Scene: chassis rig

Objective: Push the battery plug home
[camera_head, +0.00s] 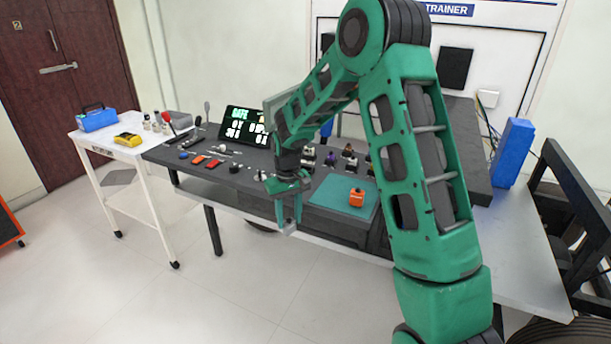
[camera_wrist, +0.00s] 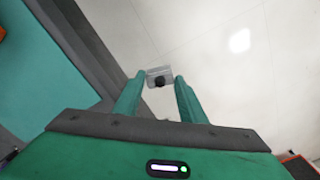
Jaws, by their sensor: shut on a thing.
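My gripper (camera_head: 288,224) points down at the front edge of the dark bench, left of the teal mat. In the wrist view my gripper (camera_wrist: 160,78) is shut on a small grey block (camera_wrist: 153,71) with a dark round part, held out over the floor. I cannot tell whether this block is the battery plug. No battery socket can be made out for certain; my arm hides part of the bench.
The dark bench (camera_head: 214,184) carries small switches and several parts behind my gripper. A lit display (camera_head: 247,126) stands at its back. A white trolley (camera_head: 101,137) at left holds a blue box (camera_head: 97,118) and a yellow meter (camera_head: 128,140). The floor in front is clear.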

